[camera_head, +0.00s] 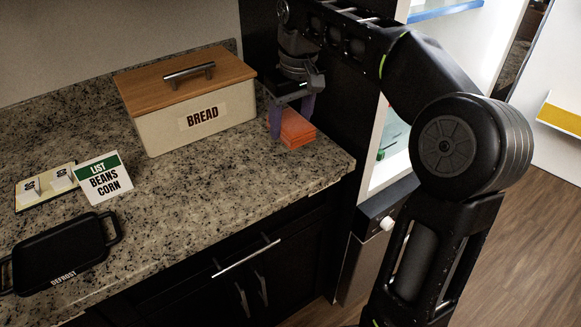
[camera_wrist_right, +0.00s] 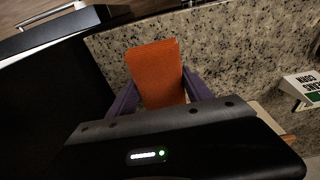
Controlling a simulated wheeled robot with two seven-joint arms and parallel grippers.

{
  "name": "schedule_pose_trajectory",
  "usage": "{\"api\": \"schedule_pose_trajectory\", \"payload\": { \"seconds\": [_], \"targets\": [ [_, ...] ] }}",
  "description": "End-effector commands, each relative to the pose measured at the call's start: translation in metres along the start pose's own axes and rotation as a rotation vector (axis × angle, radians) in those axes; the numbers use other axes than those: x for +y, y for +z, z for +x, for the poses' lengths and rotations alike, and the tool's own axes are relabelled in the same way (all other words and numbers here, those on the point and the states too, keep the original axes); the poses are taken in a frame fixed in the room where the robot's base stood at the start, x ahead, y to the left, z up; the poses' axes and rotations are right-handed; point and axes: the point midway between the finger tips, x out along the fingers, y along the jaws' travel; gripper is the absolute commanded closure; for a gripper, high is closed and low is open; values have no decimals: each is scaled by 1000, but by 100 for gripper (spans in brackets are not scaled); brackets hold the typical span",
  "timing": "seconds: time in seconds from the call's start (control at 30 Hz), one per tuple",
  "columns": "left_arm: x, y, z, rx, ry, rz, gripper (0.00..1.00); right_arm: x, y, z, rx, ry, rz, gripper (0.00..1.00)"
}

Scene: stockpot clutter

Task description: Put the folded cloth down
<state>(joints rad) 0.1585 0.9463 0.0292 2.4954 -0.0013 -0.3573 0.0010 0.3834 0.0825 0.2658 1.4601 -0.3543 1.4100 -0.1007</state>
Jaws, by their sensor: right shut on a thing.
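The orange folded cloth (camera_head: 297,129) is at the right end of the granite counter, just right of the bread box. My right gripper (camera_head: 291,118) points down over it, with its purple fingers on either side of the cloth, shut on it. In the right wrist view the cloth (camera_wrist_right: 156,72) sits between the two fingers (camera_wrist_right: 160,92), with granite behind it. The cloth looks at or close to the counter surface; I cannot tell whether it touches. My left gripper is not in view.
A cream bread box (camera_head: 205,119) with a wooden lid stands close left of the gripper. The counter's front right (camera_head: 240,185) is clear.

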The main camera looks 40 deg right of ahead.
Motion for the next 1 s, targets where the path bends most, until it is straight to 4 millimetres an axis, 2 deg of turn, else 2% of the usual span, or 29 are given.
{"api": "schedule_pose_trajectory", "payload": {
  "seconds": [0.23,0.37,0.6,0.9,1.0],
  "targets": [
    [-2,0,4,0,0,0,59,0,1,7,-1,0,-1,88],
    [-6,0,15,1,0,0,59,0,5,29,-2,-1,-1,88],
    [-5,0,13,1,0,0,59,0,9,60,-1,-1,0,88],
    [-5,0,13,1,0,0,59,0,9,62,0,-1,-1,88],
    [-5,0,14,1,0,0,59,0,10,69,-1,-1,0,88]
  ]
}}
